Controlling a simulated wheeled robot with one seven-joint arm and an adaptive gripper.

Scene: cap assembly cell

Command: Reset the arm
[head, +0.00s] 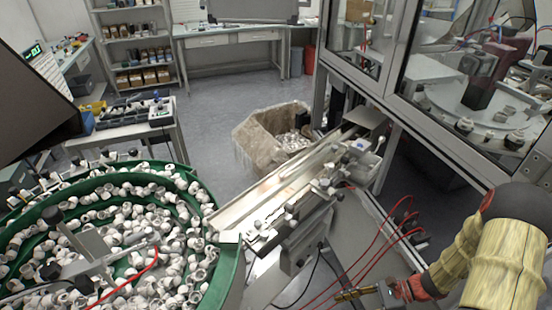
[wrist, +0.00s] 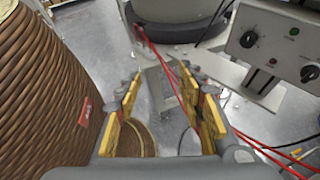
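My arm, in a yellowish cover, comes in at the lower right of the head view. My gripper (head: 362,291) is at its end, low in the picture, small and partly unclear there. In the wrist view my gripper (wrist: 160,85) shows two yellow-padded fingers standing well apart. Nothing is held between them; grey floor and a red cable show through the gap. The gripper is clear of the feeder track (head: 275,190).
A green bowl feeder (head: 229,238) full of white caps stands at the left. Red cables (head: 378,240) run near my gripper. A glass-walled machine (head: 455,80) stands at the right. A control box with knobs (wrist: 278,45) shows in the wrist view. Open floor (head: 225,110) lies behind.

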